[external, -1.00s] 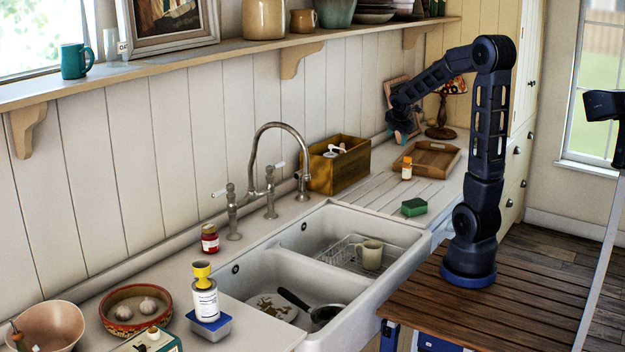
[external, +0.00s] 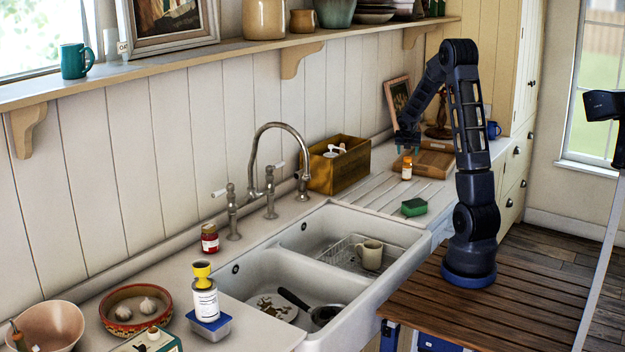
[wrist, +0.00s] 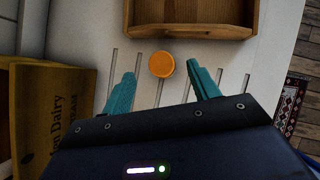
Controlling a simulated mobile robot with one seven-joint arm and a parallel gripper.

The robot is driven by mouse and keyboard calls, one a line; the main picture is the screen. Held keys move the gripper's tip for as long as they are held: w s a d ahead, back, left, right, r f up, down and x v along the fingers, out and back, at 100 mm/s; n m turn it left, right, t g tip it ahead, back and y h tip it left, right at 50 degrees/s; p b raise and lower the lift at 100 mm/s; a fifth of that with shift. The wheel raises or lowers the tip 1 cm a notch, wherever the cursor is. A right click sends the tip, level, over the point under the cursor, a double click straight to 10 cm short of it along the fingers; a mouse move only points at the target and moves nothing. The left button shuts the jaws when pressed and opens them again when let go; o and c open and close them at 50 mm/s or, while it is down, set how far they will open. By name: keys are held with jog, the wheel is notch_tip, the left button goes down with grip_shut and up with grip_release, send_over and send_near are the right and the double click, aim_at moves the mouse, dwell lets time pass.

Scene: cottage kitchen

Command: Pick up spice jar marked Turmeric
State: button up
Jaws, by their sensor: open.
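A small spice jar (external: 407,168) with an orange body and white lid or label stands upright on the grooved drainboard right of the sink. Its label is too small to read. In the wrist view its round orange top (wrist: 161,64) shows from above, ahead of and between the fingertips. My gripper (external: 407,148) is above the jar in the external view, pointing down. Its teal fingers (wrist: 160,80) are spread open with nothing between them, and no contact with the jar shows.
A wooden tray (wrist: 185,33) lies just beyond the jar. A wooden crate (external: 340,180) stands to its left; its lettered side (wrist: 60,115) shows in the wrist view. A green sponge (external: 414,207) lies nearer the sink (external: 395,232). A framed picture (external: 397,95) leans behind.

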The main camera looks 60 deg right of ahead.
aim_at(408, 157)
jog(key=shift+x, duration=3.75)
jog(key=shift+s+a+f, duration=0.1)
jog(key=shift+s+a, duration=0.05)
jog(key=c, duration=1.1)
